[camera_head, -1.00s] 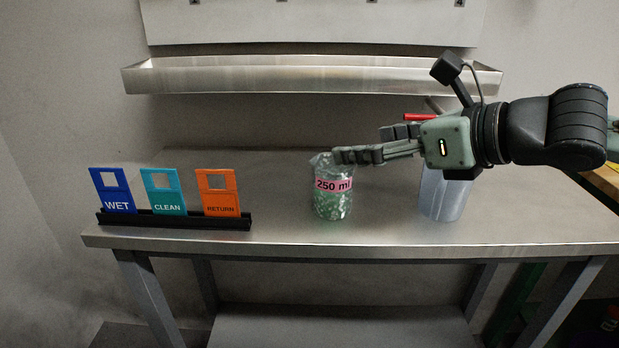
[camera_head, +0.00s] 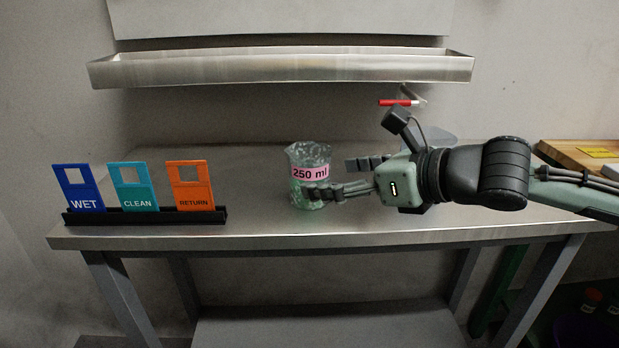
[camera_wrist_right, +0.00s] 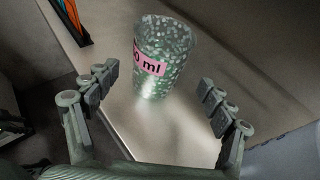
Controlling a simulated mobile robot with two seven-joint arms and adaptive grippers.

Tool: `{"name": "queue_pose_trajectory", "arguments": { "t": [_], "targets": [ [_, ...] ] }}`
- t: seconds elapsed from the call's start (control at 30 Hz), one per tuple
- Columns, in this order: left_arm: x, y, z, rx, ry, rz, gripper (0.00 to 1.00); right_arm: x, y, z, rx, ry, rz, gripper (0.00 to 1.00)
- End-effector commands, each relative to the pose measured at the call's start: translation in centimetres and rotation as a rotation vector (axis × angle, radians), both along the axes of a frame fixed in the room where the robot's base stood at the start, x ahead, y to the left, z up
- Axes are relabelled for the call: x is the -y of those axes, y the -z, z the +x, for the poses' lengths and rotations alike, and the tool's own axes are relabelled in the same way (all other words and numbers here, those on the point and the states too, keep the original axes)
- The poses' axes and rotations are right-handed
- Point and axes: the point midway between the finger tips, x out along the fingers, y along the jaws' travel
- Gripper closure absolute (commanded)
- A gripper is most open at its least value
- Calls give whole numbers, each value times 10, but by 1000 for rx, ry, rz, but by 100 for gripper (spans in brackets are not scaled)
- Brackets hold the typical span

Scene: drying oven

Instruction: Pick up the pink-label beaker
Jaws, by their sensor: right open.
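The pink-label beaker (camera_head: 310,160) is glass, marked 250 ml, and stands upright on the steel table (camera_head: 270,238). My right gripper (camera_head: 326,177) is open at the beaker's right side, one finger passing in front of its lower part. In the right wrist view the beaker (camera_wrist_right: 164,58) stands ahead of the gripper (camera_wrist_right: 158,90), between the lines of the two spread fingers. The beaker looks filled with green and clear speckles. I cannot tell whether a finger touches it. My left gripper is not in view.
A black rack (camera_head: 145,216) with blue WET, teal CLEAN and orange RETURN cards stands at the left. A steel shelf (camera_head: 285,68) runs along the wall. A red-handled item (camera_head: 398,102) is behind my right arm. A wooden board (camera_head: 590,156) lies at the far right.

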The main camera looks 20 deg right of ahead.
Motion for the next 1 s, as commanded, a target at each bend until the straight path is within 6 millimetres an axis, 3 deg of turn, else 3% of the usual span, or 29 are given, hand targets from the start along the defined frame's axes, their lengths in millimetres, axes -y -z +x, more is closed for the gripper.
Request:
{"name": "queue_pose_trajectory", "arguments": {
  "t": [0.27, 0.7, 1.0],
  "targets": [
    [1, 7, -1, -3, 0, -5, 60, -7, 4, 7, -2, -6, 0, 18],
    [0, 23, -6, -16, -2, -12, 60, -27, 21, 43, -3, -6, 1, 18],
    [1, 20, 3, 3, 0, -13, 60, -28, 22, 45, -3, -6, -3, 19]
  ]
}}
